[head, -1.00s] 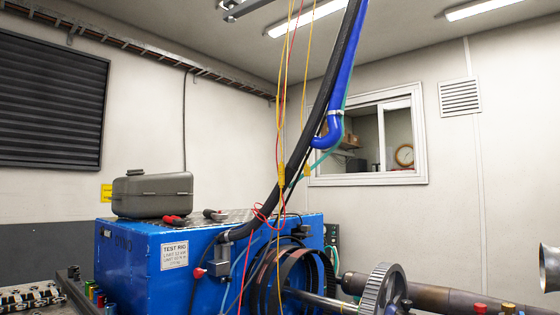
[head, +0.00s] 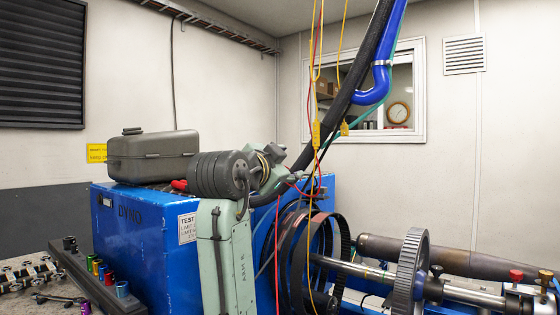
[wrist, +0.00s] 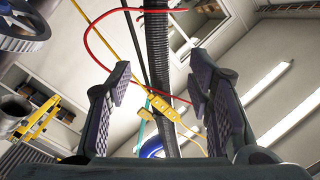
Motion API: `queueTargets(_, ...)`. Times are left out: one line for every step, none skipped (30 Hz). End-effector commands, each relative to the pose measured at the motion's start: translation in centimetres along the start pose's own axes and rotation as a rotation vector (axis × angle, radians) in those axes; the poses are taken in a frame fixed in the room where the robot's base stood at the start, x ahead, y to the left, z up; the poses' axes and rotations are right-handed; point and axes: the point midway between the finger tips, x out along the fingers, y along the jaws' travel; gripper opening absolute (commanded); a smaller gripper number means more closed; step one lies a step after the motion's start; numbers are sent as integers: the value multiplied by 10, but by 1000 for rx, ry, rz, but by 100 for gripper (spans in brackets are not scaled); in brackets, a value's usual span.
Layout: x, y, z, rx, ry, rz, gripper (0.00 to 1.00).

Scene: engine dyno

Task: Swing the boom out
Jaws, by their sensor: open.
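The boom itself cannot be made out with certainty. A thick black hose (head: 352,85), a blue hose (head: 382,80) and thin red and yellow leads hang from above, over the blue test rig (head: 140,225). My gripper (wrist: 160,75) is open and faces up in the wrist view. The black ribbed hose (wrist: 159,45) shows between its fingers in that view, beyond them as far as I can tell. Yellow connectors (wrist: 165,108) and a red lead also cross there. My arm is in front of the rig in the head view, its gripper end near the hoses.
A grey case (head: 153,155) lies on the rig. Black belt hoops (head: 300,260), a shaft and a toothed wheel (head: 408,270) stand right of my arm. A bench with coloured sockets (head: 97,268) is at lower left. A window (head: 405,95) is behind the hoses.

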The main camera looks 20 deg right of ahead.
Motion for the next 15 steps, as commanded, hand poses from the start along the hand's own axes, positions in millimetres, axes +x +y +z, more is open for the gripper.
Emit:
queueTargets(6,0,-1,0,-1,4,47)
queueTargets(9,-1,-1,-1,-2,3,47)
queueTargets(15,-1,-1,-2,-2,3,47)
queueTargets(20,-2,-2,-2,-2,3,47)
queueTargets(26,-1,-2,-3,-2,3,47)
queueTargets(34,-2,-2,-4,-2,4,47)
queueTargets(40,-2,-2,-4,-2,2,47)
queueTargets(46,-2,-1,-4,-4,2,47)
queueTargets(53,-2,-2,-4,-3,1,47)
queueTargets(59,-3,-2,-5,-2,2,47)
queueTargets(65,-3,-2,-5,-2,1,47)
queueTargets(71,-3,-2,-4,-3,0,47)
queueTargets(76,-3,-1,-4,-3,-1,47)
queueTargets(81,-3,-1,-4,-3,-1,47)
queueTargets(86,-3,-1,-5,-2,-2,47)
